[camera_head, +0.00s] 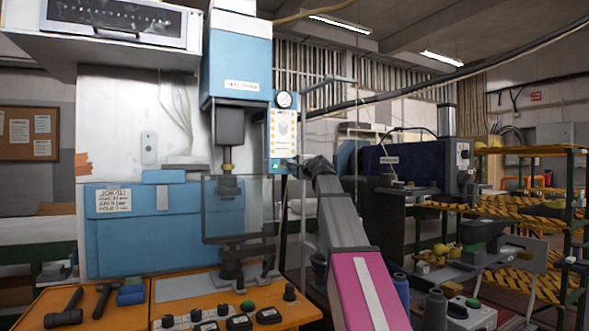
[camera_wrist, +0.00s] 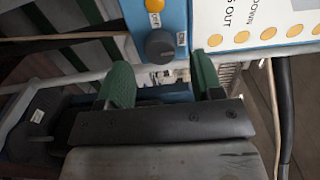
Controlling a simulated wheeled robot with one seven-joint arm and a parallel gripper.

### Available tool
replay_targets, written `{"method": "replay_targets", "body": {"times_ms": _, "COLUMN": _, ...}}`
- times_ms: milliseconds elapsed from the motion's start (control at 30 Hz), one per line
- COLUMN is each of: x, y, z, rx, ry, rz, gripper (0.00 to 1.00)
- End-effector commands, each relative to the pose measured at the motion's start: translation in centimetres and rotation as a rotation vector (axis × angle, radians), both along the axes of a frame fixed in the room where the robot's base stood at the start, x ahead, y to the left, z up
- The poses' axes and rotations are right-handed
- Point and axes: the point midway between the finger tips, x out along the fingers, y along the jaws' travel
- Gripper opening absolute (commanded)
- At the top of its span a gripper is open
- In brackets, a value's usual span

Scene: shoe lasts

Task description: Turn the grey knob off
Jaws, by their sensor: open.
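The grey knob (camera_wrist: 160,46) is round and dark. My gripper (camera_wrist: 160,65) has two green fingers, spread apart and empty. The knob lies just beyond the fingertips, roughly midway between them, and no contact shows. In the head view my gripper (camera_head: 291,165) is at the lower edge of the blue panel (camera_head: 271,148), and the knob cannot be made out there.
A yellow button (camera_wrist: 154,5) sits right above the knob. The blue press (camera_head: 236,60) stands left, over an orange bench (camera_head: 110,310) with tools. A black cable (camera_wrist: 286,110) hangs right.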

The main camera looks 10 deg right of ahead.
Motion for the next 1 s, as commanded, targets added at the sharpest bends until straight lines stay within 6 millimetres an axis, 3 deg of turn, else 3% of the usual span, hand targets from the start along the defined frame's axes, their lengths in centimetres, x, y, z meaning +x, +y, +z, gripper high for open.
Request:
{"method": "replay_targets", "body": {"times_ms": 33, "x": 1.1, "y": 0.3, "z": 0.1, "rx": 0.0, "ry": 0.001, "rz": 0.001, "gripper": 0.6}}
{"method": "replay_targets", "body": {"times_ms": 200, "x": 2.5, "y": 0.8, "z": 0.1, "rx": -0.001, "ry": 0.001, "rz": 0.0, "gripper": 0.6}}
{"method": "replay_targets", "body": {"times_ms": 467, "x": 2.6, "y": 0.8, "z": 0.0, "rx": -0.001, "ry": 0.0, "rz": -0.001, "gripper": 0.6}}
{"method": "replay_targets", "body": {"times_ms": 500, "x": 2.6, "y": 0.8, "z": 0.0, "rx": -0.001, "ry": 0.0, "rz": 0.0, "gripper": 0.57}}
{"method": "replay_targets", "body": {"times_ms": 633, "x": 2.6, "y": 0.8, "z": 0.0, "rx": -0.001, "ry": 0.0, "rz": 0.0, "gripper": 0.15}}
{"method": "replay_targets", "body": {"times_ms": 667, "x": 2.6, "y": 0.8, "z": 0.0, "rx": -0.001, "ry": 0.0, "rz": 0.0, "gripper": 0.11}}
{"method": "replay_targets", "body": {"times_ms": 1000, "x": 2.6, "y": 0.8, "z": 0.0, "rx": -0.032, "ry": -0.009, "rz": 0.0, "gripper": 0.11}}
